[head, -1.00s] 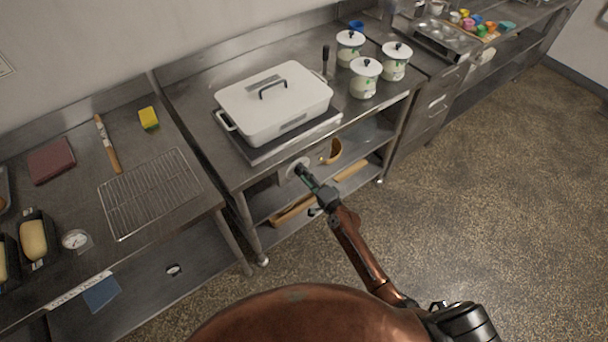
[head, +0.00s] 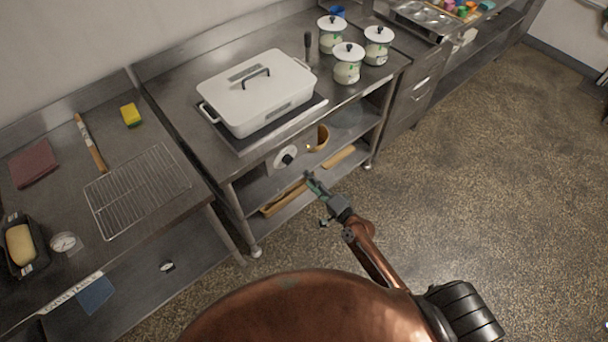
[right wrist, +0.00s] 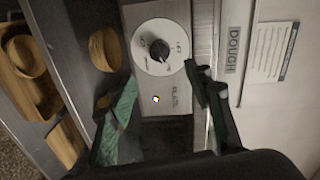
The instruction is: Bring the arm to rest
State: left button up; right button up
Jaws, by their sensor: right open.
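My right gripper (head: 314,184) is open and empty, in front of the shelved counter, below its top. In the right wrist view its two fingers (right wrist: 165,108) stand apart, with a round white dial with a black knob (right wrist: 160,47) ahead of them. A clear gap shows between the fingers and the dial in the head view, where the dial (head: 286,157) sits on the counter's front below the white lidded pan (head: 255,95). My right arm (head: 370,258) reaches forward from the lower right. My left gripper is not in view.
Three lidded enamel pots (head: 348,66) stand on the counter right of the pan. A wire rack (head: 137,190), a yellow sponge (head: 131,115) and a loaf tin (head: 22,246) are on the left table. A lower shelf (head: 262,187) holds wooden items. The floor at right is clear.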

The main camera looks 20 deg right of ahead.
jog(key=shift+s+d, duration=0.1)
jog(key=shift+s, duration=0.15)
dwell(0.3)
jog(key=s+d+f+n+g+h, duration=0.1)
jog(key=s+d+f+n+g, duration=0.15)
jog(key=s+f, duration=0.65)
jog(key=s+d+f+n+g+h, duration=0.2)
jog(key=s+d+f, duration=0.15)
jog(key=f, duration=1.05)
jog(key=s+d+f+n+g+h, duration=0.1)
jog(key=s+d+f+n+g, duration=0.15)
jog(key=s+f, duration=0.7)
jog(key=s+f+n+g, duration=0.2)
jog(key=s+f, duration=0.4)
jog(key=s, duration=0.5)
jog(key=s+f+n+g+h, duration=0.1)
jog(key=s+f+n+g, duration=0.1)
jog(key=s+f, duration=0.4)
jog(key=s+d+f+n+g, duration=0.1)
jog(key=s+f+n+g, duration=0.2)
jog(key=s, duration=1.4)
notch_tip(320, 180, down, 4)
jog(key=shift+f+g+h, duration=0.1)
jog(key=shift+g+h, duration=0.3)
jog(key=shift+g, duration=0.4)
